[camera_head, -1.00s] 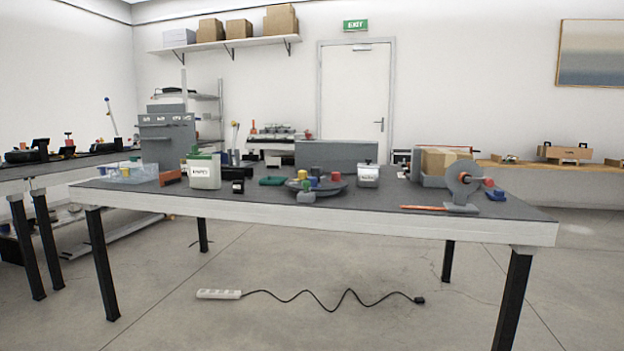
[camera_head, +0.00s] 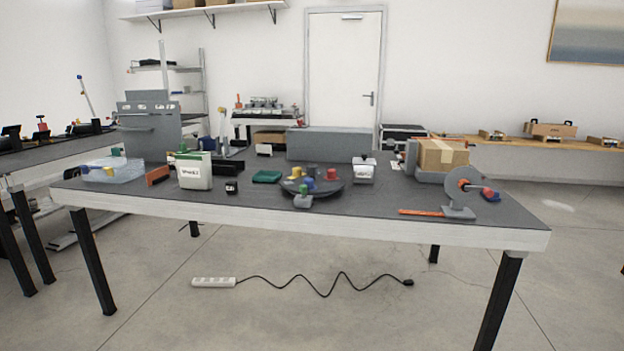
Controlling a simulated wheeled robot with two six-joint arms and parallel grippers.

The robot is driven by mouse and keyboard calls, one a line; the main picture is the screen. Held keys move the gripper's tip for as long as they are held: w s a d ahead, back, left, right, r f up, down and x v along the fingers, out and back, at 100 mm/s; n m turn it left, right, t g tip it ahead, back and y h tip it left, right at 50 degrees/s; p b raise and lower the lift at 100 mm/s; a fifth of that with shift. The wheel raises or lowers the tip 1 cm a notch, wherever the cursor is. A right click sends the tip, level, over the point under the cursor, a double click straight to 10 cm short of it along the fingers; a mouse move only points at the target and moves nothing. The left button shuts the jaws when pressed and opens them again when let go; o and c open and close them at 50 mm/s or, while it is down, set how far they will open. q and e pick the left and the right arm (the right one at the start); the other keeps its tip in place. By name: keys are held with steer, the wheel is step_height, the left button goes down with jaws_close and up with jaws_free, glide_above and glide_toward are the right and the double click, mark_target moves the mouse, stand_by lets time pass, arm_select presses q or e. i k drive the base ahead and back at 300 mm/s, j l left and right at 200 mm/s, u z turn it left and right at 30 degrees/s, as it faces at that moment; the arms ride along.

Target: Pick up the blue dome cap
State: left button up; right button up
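A small blue cap (camera_head: 309,183) stands on the dark round tray (camera_head: 330,188) near the middle of the table. It is too small to see whether its top is domed. Around it on the tray are yellow caps (camera_head: 296,172), a red cap (camera_head: 332,174) and a green piece (camera_head: 303,189) on a grey block at the tray's front edge. Neither of my grippers is in view.
The grey table (camera_head: 400,215) lies ahead. A white labelled container (camera_head: 195,171), a clear bin (camera_head: 115,172), a white jar (camera_head: 364,171) and a cardboard box (camera_head: 442,155) stand on it.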

mark_target(309, 181)
steer(key=i+j+z, duration=0.25)
steer(key=i+j, duration=0.25)
steer(key=i+j+z, duration=0.15)
steer(key=j, duration=0.3)
steer(key=i+j+z, duration=0.3)
steer(key=i+j, duration=0.15)
steer(key=j, duration=0.3)
steer(key=i+j+z, duration=0.1)
steer(key=j, duration=0.3)
steer(key=i, duration=0.05)
